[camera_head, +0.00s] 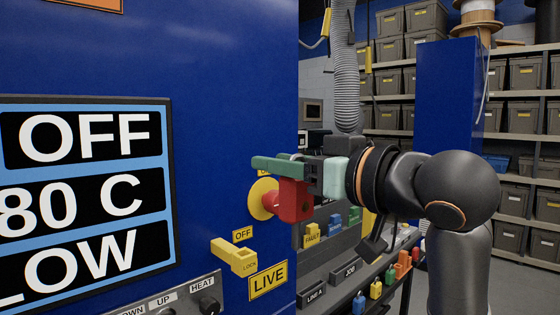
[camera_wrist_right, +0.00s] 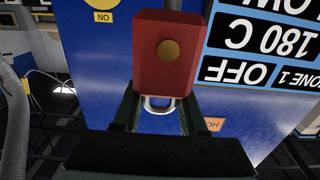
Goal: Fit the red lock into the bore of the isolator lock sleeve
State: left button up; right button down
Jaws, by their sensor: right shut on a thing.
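The red lock (camera_head: 294,201) is a red block with a pale metal shackle, held by my right gripper (camera_head: 278,165). In the right wrist view the red lock (camera_wrist_right: 160,75) shows a round yellow spot on its face. Its shackle sits between the dark green fingers of the right gripper (camera_wrist_right: 158,106). In the head view the lock hangs below the fingers, in front of a blue panel. A yellow piece marked LOCK (camera_head: 236,257), likely the isolator lock sleeve, sticks out of the panel below and left of the lock, apart from it. Its bore cannot be made out. My left gripper is not in view.
A yellow disc (camera_head: 259,198) with a red part is on the panel behind the lock. OFF (camera_head: 242,234) and LIVE (camera_head: 268,280) labels flank the sleeve. A bench with coloured locks (camera_head: 376,288) and a grey hose (camera_head: 346,80) are beyond the panel edge.

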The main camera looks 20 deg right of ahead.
jog(key=w+a+f+p, duration=0.1)
jog(key=w+a, duration=0.1)
jog(key=w, duration=0.3)
jog(key=w+a+f+p, duration=0.1)
jog(key=w+a+f, duration=0.1)
jog(key=w, duration=0.4)
jog(key=shift+w+f, duration=0.15)
jog(key=shift+f, duration=0.15)
jog(key=shift+p, duration=0.75)
dwell(0.9)
dwell(0.4)
jog(key=shift+f+b, duration=1.55)
jog(key=shift+f, duration=0.95)
